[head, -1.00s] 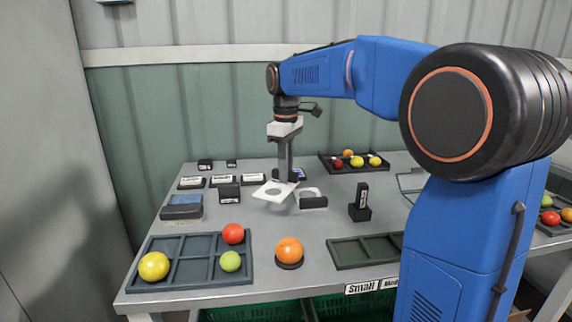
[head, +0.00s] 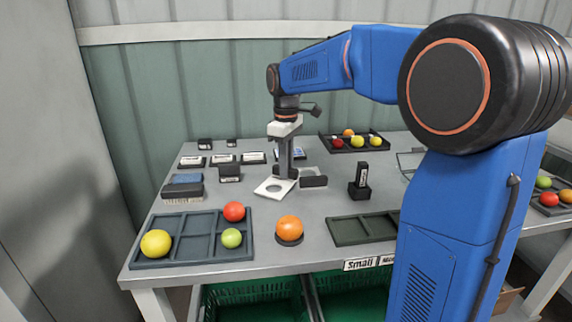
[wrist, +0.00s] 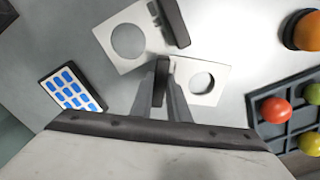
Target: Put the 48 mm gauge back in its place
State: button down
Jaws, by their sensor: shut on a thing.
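My gripper (head: 289,178) is shut on the dark handle of a white gauge plate (head: 274,187) with one round hole. In the wrist view the same held plate (wrist: 221,82) extends to the right of the fingers. It is at or just above the tabletop; I cannot tell whether it touches. A second white gauge plate (head: 308,171) with a larger hole sits just right of it, with a black block (head: 315,181) at its edge. This second plate also shows in the wrist view (wrist: 110,45). No size marking is readable on either.
A brush (head: 183,188) and several dark labelled blocks (head: 229,172) stand at left. A tomato tray (head: 190,258) is at front left, an orange tomato (head: 289,228) on a dark puck beside it. An upright black block (head: 360,190) stands right. An empty tray (head: 362,231) is at front right.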

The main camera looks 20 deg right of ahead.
dwell(0.7)
jog(key=c, duration=1.6)
grip_release()
jog(key=shift+f, duration=0.1)
jog(key=c, duration=0.3)
jog(key=shift+c, duration=0.2)
jog(key=shift+r, duration=3.5)
